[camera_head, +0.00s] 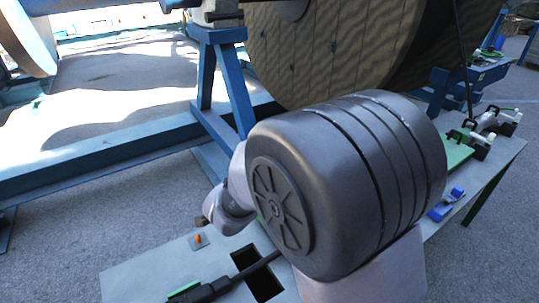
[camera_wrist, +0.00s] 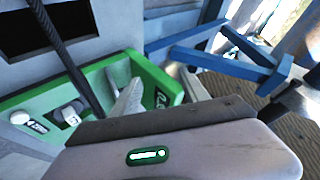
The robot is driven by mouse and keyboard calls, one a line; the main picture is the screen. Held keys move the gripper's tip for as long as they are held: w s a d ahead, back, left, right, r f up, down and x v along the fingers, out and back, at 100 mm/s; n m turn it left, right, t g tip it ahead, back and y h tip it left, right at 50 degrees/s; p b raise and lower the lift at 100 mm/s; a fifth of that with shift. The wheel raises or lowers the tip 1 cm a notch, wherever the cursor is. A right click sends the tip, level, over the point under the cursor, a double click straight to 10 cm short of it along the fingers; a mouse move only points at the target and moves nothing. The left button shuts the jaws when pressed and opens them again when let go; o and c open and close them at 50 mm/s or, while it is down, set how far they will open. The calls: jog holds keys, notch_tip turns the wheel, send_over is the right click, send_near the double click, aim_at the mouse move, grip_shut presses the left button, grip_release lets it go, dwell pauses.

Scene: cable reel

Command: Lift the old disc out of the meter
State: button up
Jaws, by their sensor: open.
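A green-framed device (camera_wrist: 168,88), which looks like the meter, lies below my gripper in the wrist view. The gripper body covers the lower part of the view. I cannot make out the old disc; the fingers and gripper body hide part of the device.
A bench (camera_head: 135,281) has a dark rectangular opening, a black cable and an orange button (camera_head: 198,239). A blue item (camera_head: 446,205) and a green mat (camera_head: 457,155) with black-and-white devices are at right. A large wooden reel (camera_head: 320,50) stands behind on a blue frame (camera_head: 228,85).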

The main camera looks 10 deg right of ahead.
jog(key=s+d+f+m+g+h+p, duration=0.1)
jog(key=s+d+f+h, duration=0.15)
jog(key=f, duration=0.35)
jog(key=s+d+f+m+g+h+p, duration=0.1)
jog(key=d+f+h+p, duration=0.1)
jog(key=f+h, duration=0.25)
jog(key=s+d+f+g+h+p, duration=0.1)
jog(key=s+d+f+h, duration=0.1)
jog(key=s+h, duration=0.15)
jog(key=s+d+f+g+h, duration=0.1)
jog(key=s+d+f+h, duration=0.15)
jog(key=s, duration=0.25)
jog(key=shift+y, duration=0.4)
jog(key=b+x, duration=0.1)
jog(key=x, duration=0.4)
jog(key=b+x, duration=0.1)
jog(key=x, duration=0.5)
jog(key=b+x, duration=0.2)
jog(key=x, duration=0.4)
jog(key=shift+s+d+f, duration=0.2)
jog(key=shift+d+f, duration=0.05)
jog(key=shift+d, duration=0.05)
jog(key=shift+a+r, duration=0.1)
jog(key=shift+c, duration=0.4)
grip_shut()
